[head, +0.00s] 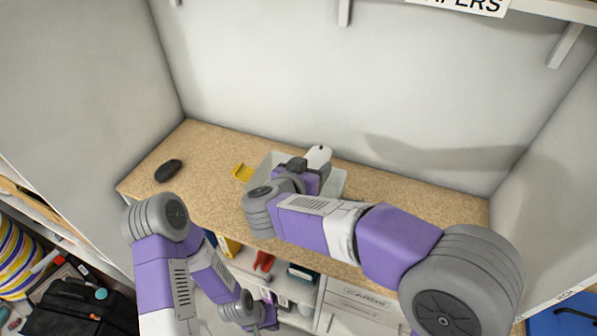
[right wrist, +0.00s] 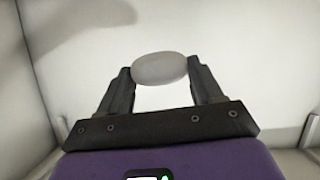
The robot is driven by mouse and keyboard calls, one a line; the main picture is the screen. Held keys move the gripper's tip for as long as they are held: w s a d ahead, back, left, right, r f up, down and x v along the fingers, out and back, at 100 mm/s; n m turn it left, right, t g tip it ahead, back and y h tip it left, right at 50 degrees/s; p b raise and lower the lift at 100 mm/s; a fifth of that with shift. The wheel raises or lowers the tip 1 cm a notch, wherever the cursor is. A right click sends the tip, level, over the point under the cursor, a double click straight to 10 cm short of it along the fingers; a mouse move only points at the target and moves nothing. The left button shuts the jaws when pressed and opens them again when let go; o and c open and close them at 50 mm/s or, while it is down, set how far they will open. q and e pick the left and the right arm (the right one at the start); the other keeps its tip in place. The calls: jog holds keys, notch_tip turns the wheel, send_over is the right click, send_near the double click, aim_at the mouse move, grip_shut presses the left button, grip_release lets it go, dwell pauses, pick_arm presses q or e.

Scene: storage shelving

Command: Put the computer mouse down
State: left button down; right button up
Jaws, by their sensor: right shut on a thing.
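A white computer mouse (head: 318,156) is held between the fingers of my right gripper (head: 311,168), above or at a pale grey tray (head: 338,187) on the speckled tan shelf. In the right wrist view the mouse (right wrist: 160,69) shows as a pale rounded shape, with a dark finger of my right gripper (right wrist: 160,76) on each side. Whether the mouse touches the tray cannot be seen; my arm hides much of the tray. A second, black mouse (head: 168,170) lies on the shelf at the left. My left gripper (head: 264,318) is low, by the lower shelves, its jaws unclear.
The tan shelf (head: 405,205) is bare to the right of the tray. White walls enclose the shelf at the back and both sides. Red and dark items sit on the lower shelf.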

jog(key=shift+s+a+f, duration=0.1)
jog(key=shift+s+a, duration=0.1)
jog(key=shift+a, duration=0.2)
notch_tip(320, 180, down, 9)
jog(key=b, duration=0.3)
jog(key=shift+s+f+b, duration=0.15)
jog(key=shift+f+b, duration=0.05)
jog(key=shift+b, duration=0.2)
jog(key=shift+f, duration=0.15)
jog(key=shift+f, duration=0.45)
jog(key=o, duration=1.1)
